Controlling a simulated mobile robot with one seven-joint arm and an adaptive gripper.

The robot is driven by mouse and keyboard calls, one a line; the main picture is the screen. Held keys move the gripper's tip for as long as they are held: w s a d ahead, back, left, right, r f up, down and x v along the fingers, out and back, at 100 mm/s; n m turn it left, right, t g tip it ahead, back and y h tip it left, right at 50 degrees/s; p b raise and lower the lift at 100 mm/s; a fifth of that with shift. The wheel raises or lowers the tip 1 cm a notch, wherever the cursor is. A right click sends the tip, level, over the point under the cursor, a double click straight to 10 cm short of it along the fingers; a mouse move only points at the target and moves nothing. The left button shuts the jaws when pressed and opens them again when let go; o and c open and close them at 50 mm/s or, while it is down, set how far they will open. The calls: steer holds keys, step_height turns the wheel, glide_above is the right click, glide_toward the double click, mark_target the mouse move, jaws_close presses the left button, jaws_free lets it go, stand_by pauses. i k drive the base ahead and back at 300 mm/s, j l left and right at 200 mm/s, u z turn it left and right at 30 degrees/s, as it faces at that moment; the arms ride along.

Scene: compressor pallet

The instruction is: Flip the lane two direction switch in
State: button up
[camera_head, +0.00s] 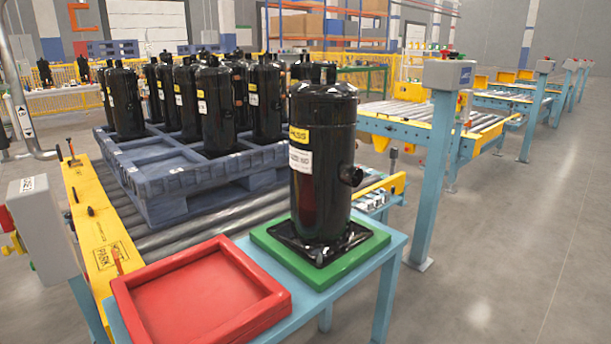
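My gripper is not in view. No switch can be made out as the lane two direction switch. A yellow rail (92,232) at the left carries small levers, one with a red handle (117,261), and a label reading PARK. Another grey box (448,74) sits on a blue post (434,165) right of centre. More grey boxes on posts, such as one box (545,66), stand farther back. Their lane numbers are not readable.
A blue table holds a red tray (268,317), empty, and a green tray (265,243) bearing a black compressor (322,150). Behind, a dark blue pallet (190,183) with several compressors rests on a roller conveyor (158,238). The floor at right (530,240) is clear.

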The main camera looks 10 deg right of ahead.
mark_target(452, 55)
steer(key=i+l, duration=0.15)
steer(key=l, duration=0.25)
steer(key=i+l+z, duration=0.1)
steer(key=l, duration=0.3)
steer(key=i+l, duration=0.15)
steer(key=l, duration=0.25)
steer(key=i+l+z, duration=0.1)
steer(key=l, duration=0.3)
steer(key=i+l, duration=0.2)
steer(key=l, duration=0.2)
steer(key=i+l+z, duration=0.1)
steer(key=l, duration=0.3)
steer(key=i+l, duration=0.25)
steer(key=i+l+z, duration=0.1)
steer(key=l, duration=0.35)
steer(key=i, duration=0.05)
